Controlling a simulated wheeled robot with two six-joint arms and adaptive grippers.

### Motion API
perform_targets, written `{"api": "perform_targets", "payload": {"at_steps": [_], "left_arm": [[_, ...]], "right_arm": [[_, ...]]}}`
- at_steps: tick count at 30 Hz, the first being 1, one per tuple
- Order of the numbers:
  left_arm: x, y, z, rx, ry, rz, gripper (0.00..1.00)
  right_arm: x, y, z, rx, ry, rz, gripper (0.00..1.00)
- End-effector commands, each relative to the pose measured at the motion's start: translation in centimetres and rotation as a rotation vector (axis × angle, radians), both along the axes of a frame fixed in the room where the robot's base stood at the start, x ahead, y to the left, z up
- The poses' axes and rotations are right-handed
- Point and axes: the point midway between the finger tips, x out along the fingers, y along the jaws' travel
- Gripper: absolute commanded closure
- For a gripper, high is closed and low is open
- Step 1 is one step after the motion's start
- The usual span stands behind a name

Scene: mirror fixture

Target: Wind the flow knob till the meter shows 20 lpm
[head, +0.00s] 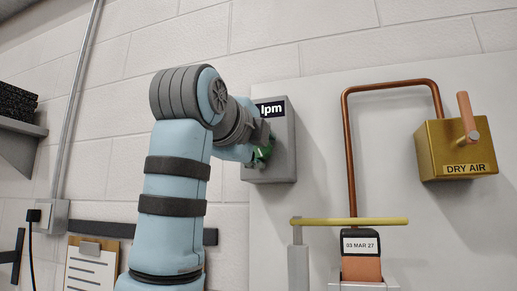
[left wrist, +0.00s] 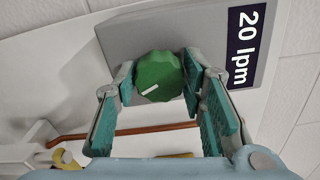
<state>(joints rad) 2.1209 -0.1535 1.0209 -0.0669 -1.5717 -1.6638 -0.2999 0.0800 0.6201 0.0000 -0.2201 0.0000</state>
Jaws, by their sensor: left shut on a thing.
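The green flow knob (left wrist: 157,78) sits on the grey meter box (left wrist: 125,35), with a white pointer line on its face. It also shows partly in the head view (head: 262,154), behind my gripper. My left gripper (left wrist: 158,72) is shut on the knob, one teal-padded finger on each side. The dark display (left wrist: 243,45) on the box reads 20 lpm in the left wrist view. In the head view the display (head: 271,109) shows only "lpm"; my arm hides the number. My right gripper is in neither view.
A copper pipe (head: 348,150) runs to a brass box marked DRY AIR (head: 440,148) with an orange lever (head: 465,110). A yellow bar (head: 350,221) stands below the meter box, near a tag dated 03 MAR 27 (head: 360,244). A clipboard (head: 90,266) hangs lower left.

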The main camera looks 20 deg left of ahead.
Motion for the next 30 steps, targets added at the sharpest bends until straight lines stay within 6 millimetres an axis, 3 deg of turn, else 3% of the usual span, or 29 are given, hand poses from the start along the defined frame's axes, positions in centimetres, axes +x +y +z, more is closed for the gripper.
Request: {"api": "perform_targets", "payload": {"at_steps": [10,24,25,28,30], "left_arm": [[0.01,0.03,-0.01,0.127,-0.008,0.001,0.91],[0.00,0.02,0.03,0.143,-0.010,0.001,0.91],[-0.01,0.02,0.04,0.143,-0.010,0.001,0.61],[-0.01,0.01,0.04,0.142,-0.010,0.001,0.45],[-0.01,0.01,0.04,0.142,-0.010,0.000,0.42]], "right_arm": [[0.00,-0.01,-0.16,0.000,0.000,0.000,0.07],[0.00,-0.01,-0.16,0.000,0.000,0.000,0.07],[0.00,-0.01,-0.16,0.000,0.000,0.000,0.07],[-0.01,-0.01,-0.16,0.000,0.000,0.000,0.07],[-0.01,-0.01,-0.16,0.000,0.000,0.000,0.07]]}}
